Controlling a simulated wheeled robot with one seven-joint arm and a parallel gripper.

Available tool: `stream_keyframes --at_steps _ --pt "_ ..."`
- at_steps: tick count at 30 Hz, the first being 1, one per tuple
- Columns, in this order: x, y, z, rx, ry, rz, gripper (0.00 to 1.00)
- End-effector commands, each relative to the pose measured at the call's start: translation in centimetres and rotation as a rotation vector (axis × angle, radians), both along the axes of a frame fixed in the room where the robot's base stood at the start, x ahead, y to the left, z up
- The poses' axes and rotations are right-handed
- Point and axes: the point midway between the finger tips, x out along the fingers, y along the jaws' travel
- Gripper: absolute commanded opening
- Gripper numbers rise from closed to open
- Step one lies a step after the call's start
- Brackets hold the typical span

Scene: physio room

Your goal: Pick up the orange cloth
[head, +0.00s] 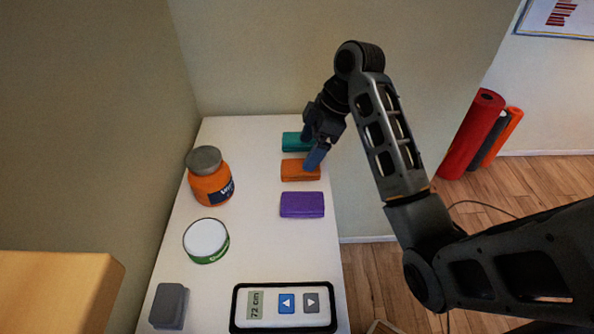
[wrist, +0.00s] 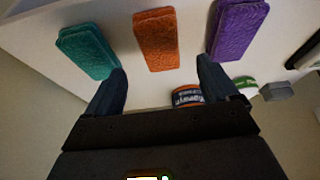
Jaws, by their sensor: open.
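The orange cloth (head: 299,171) is a folded pad on the white table, between a teal cloth (head: 294,142) and a purple cloth (head: 302,205). My gripper (head: 313,149) is over the far right part of the table, close to the orange cloth, and one finger hides part of its right edge. In the wrist view my gripper (wrist: 162,75) is open and empty. The orange cloth (wrist: 156,39) shows beyond and between the fingertips, with the teal cloth (wrist: 88,50) to the left and the purple cloth (wrist: 238,28) to the right.
On the white table (head: 256,245) stand an orange jar (head: 210,188) with a grey lid, a round tin (head: 206,241), a grey block (head: 169,305) and a handset (head: 284,308) with arrow buttons. Rolled mats (head: 471,135) stand against the wall at right. The table's middle is clear.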

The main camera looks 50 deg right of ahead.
Motion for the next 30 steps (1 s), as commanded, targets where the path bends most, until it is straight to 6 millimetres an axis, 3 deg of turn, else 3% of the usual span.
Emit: stream_keyframes --at_steps 8,20,27,30 --pt "0.2 0.2 -1.2 0.0 0.0 0.0 0.87" --pt "1.1 1.0 -5.1 0.001 0.001 -0.001 0.87" --pt "1.2 1.1 -5.3 0.0 0.0 0.0 0.87" --pt "1.2 1.1 -5.3 0.0 0.0 0.0 0.79"
